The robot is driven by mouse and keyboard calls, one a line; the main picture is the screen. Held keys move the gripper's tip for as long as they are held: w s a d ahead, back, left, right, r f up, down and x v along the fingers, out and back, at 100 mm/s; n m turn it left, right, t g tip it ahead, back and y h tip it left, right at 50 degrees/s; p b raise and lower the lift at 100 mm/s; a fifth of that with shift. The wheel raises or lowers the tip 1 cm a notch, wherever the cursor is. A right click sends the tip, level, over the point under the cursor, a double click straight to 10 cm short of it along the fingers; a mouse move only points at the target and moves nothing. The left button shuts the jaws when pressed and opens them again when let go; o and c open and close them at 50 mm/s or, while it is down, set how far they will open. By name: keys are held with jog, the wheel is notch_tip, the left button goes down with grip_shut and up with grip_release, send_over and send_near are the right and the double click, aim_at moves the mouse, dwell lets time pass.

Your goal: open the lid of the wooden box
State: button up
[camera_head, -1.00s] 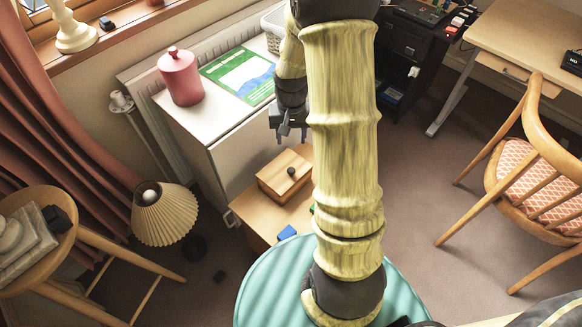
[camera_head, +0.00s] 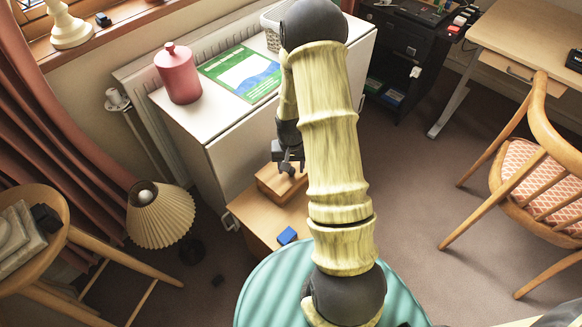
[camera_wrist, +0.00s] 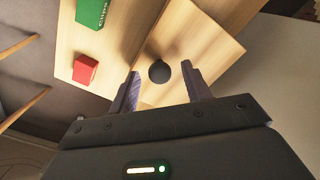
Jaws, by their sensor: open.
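The wooden box (camera_head: 270,190) sits on a low wooden table beside the white cabinet. Its light wooden lid (camera_wrist: 200,55) shows in the wrist view, with a dark round knob (camera_wrist: 159,71) on it. In the head view my gripper covers the knob and part of the lid. My gripper (camera_head: 291,168) is just above the box, pointing down. In the wrist view my gripper (camera_wrist: 162,90) is open, with one finger to each side of the knob and slightly below it in the picture. I see a gap between the knob and both fingers.
A blue block (camera_head: 287,235) lies on the low table (camera_head: 258,228). A red block (camera_wrist: 85,69) and a green block (camera_wrist: 91,12) lie left of the box in the wrist view. The white cabinet (camera_head: 235,140), bearing a pink jar (camera_head: 178,72), rises close behind the box.

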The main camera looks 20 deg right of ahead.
grip_shut()
